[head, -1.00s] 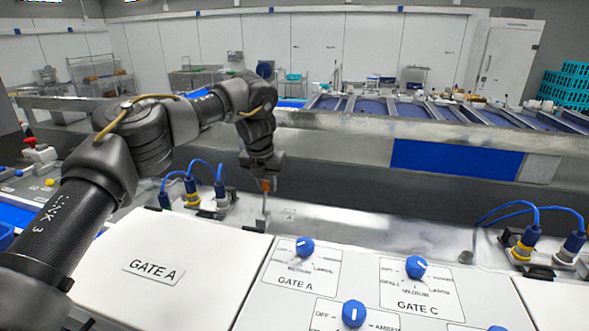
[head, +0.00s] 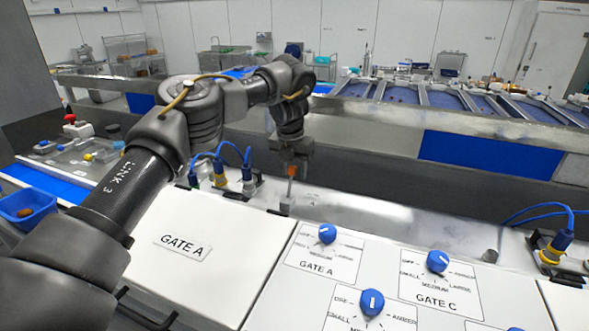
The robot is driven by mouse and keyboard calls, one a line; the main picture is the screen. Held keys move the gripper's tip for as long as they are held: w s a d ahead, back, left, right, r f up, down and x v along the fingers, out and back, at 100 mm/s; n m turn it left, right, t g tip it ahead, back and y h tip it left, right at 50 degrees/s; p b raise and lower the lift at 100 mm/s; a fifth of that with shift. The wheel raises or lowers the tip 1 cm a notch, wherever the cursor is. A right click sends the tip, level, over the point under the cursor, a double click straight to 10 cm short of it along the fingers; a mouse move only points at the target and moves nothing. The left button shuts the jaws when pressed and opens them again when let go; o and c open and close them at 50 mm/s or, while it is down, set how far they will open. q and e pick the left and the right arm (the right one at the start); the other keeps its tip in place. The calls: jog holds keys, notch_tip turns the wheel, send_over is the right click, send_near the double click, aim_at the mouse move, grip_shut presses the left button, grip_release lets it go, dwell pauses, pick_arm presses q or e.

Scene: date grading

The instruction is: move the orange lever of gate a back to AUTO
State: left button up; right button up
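The orange lever (head: 291,172) stands behind the gate A panel, its grip orange above a thin metal rod. My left gripper (head: 292,160) points down directly at its top. The fingers are small and dark here, so I cannot tell whether they are open, or closed around the grip. The lever looks near upright; no AUTO mark is legible beside it. The white cover (head: 215,275) labelled GATE A lies in front, and a blue gate A knob (head: 327,233) sits to the right. My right gripper is not in view.
Blue-cabled connectors (head: 221,180) stand just left of the lever, and others (head: 553,250) at the right. A blue gate C knob (head: 437,261) is on the control panel. A small blue bin (head: 27,207) is at the left. The metal ledge right of the lever looks clear.

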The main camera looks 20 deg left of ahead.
aim_at(292, 170)
pick_arm(q)
notch_tip(292, 170, up, 11)
jog(key=s, duration=0.1)
jog(key=shift+s+f, duration=0.15)
jog(key=shift+s, duration=0.2)
dwell(0.3)
jog(key=shift+d, duration=0.15)
